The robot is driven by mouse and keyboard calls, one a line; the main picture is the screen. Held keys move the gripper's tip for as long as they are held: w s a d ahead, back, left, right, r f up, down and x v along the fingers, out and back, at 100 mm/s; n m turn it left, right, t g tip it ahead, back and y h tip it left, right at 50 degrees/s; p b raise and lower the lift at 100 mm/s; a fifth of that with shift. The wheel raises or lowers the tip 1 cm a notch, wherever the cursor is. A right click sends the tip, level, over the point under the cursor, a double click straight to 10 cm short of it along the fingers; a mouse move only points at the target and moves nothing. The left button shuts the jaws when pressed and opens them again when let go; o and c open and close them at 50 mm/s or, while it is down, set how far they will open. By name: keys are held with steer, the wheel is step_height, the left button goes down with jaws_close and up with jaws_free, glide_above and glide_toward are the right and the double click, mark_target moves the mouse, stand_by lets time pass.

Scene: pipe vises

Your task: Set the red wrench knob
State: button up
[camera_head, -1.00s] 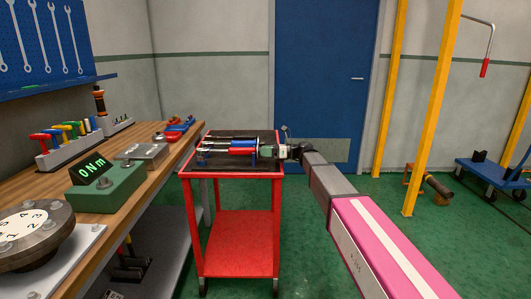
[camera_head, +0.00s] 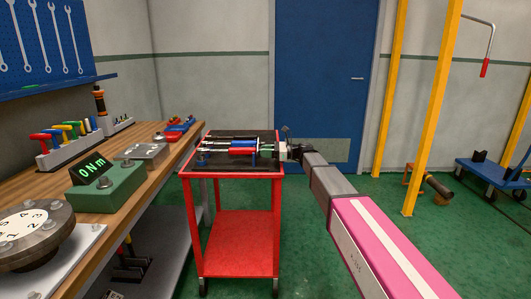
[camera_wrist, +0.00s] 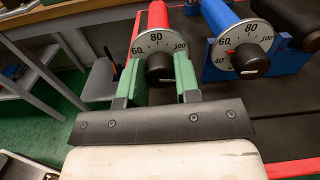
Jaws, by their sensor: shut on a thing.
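The red wrench (camera_head: 242,151) lies on the top of the red cart. In the wrist view, the end of its red handle (camera_wrist: 180,19) carries a white dial (camera_wrist: 155,41) marked 60, 80 and 100, with 80 near the top. The black knob (camera_wrist: 159,69) sticks out from this dial. My gripper (camera_wrist: 158,66) has its green fingers on either side of the knob and is shut on it. The gripper also shows at the cart's right edge in the head view (camera_head: 267,153). The dial's pointer is hidden or too small to tell.
A blue wrench (camera_wrist: 217,14) with its own dial and knob (camera_wrist: 249,60) lies close to the right of the red one. The workbench (camera_head: 172,155) stands left of the red cart (camera_head: 235,212) and holds a green meter box (camera_head: 106,189) reading 0 Nm.

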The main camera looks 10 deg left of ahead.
steer(key=n, duration=0.6)
steer(key=shift+n, duration=0.3)
steer(key=n, duration=1.3)
steer(key=shift+g, duration=0.3)
steer(key=n, duration=0.5)
steer(key=shift+f, duration=0.1)
steer(key=shift+n, duration=0.3)
steer(key=o, duration=0.9)
steer(key=shift+o, duration=0.2)
steer(key=v, duration=1.1)
